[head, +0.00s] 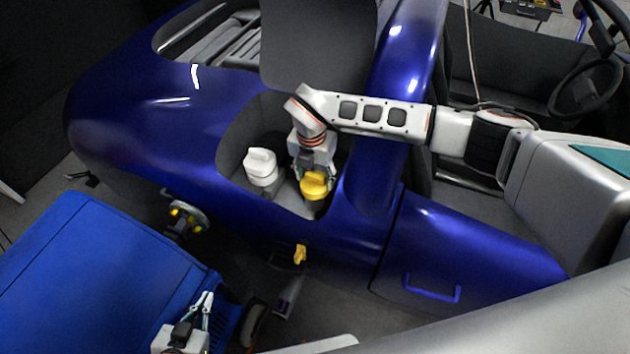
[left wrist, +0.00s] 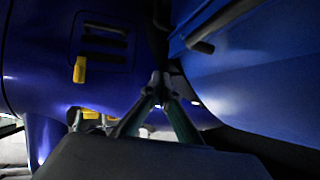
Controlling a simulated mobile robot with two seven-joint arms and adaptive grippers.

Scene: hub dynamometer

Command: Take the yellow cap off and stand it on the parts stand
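The yellow cap (head: 315,184) is in the recess of the blue car body in the head view, above a grey part. My right gripper (head: 309,170) is directly at the cap, coming from above and behind it. Its fingertips are hidden, so I cannot tell whether it grips the cap. My left gripper (head: 207,297) is low in the head view, beside the blue cabinet, away from the cap. In the left wrist view its fingers (left wrist: 160,76) converge to a point with nothing visible between them. I cannot make out the parts stand for certain.
A white-capped container (head: 261,167) stands left of the yellow cap in the recess. A raised grey panel (head: 318,45) is behind. A yellow handle (head: 300,254) and a hub with yellow parts (head: 185,216) are lower. The blue cabinet (head: 90,275) fills the lower left.

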